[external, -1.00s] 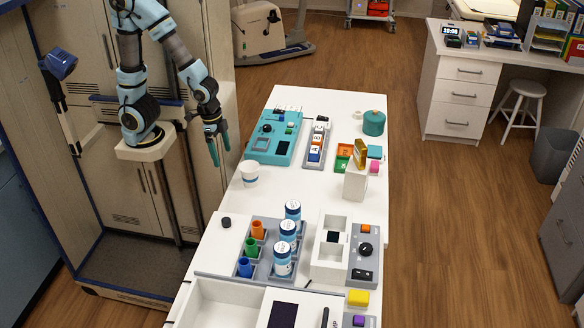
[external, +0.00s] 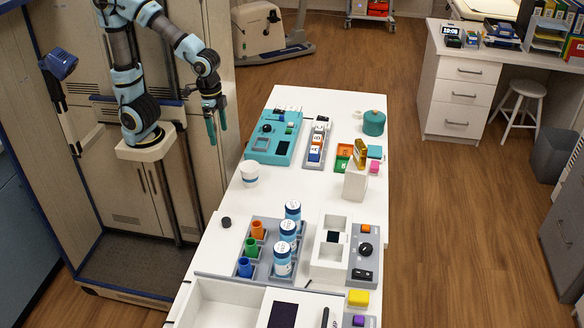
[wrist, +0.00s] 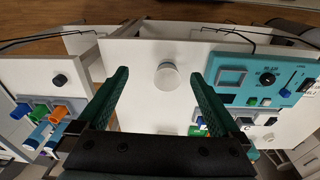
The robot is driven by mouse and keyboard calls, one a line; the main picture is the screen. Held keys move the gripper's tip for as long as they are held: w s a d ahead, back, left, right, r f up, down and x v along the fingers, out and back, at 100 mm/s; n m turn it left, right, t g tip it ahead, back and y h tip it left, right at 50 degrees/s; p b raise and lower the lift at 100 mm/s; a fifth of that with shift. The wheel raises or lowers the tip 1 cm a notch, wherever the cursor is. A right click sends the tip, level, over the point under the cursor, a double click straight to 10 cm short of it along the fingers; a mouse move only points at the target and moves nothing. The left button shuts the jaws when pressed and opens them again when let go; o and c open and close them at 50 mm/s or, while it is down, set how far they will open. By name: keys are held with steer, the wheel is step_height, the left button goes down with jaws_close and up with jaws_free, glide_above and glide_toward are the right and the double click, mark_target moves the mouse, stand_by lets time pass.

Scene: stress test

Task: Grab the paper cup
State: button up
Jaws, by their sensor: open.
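A white paper cup (external: 249,174) with a pale blue band stands upright near the left edge of the white table (external: 262,205). My gripper (external: 216,128) hangs above and behind the cup in the external view, off the table's left edge, fingers pointing down. It is open and empty. In the wrist view the cup (wrist: 167,76) shows between and beyond the two green fingers of my gripper (wrist: 160,75), apart from both.
A teal control panel (external: 268,142) lies behind the cup. A small dark knob (external: 226,222) and a grey rack (external: 262,260) with coloured tubes and labelled canisters (external: 283,258) are in front. The tabletop right around the cup is clear.

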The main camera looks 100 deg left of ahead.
steer(key=s+a+f+n+g+y, duration=0.1)
steer(key=s+f+n+g+y, duration=0.15)
steer(key=f, duration=0.65)
steer(key=s+a+f+n+g+y, duration=0.15)
steer(key=f+n+y, duration=0.25)
steer(key=f, duration=0.4)
steer(key=w+d+r+n+t+y, duration=0.2)
steer(key=w+d+r+t, duration=0.15)
steer(key=r+t, duration=0.45)
steer(key=w+d+r+n+t+y, duration=0.15)
steer(key=d+r+t, duration=0.35)
steer(key=r, duration=0.6)
glide_toward(241, 171)
steer(key=x, duration=0.3)
steer(key=shift+s+a+f+y+p, duration=0.1)
steer(key=shift+s+f+y+p, duration=0.05)
steer(key=shift+f+y+p, duration=0.35)
steer(key=p+x, duration=0.1)
steer(key=x, duration=0.4)
steer(key=shift+p, duration=0.3)
steer(key=p+x, duration=0.3)
steer(key=x, duration=0.1)
steer(key=shift+w+a, duration=0.15)
steer(key=shift+w, duration=0.1)
steer(key=shift+w+a+f, duration=0.25)
steer(key=shift+w+f, duration=0.05)
steer(key=shift+w, duration=0.1)
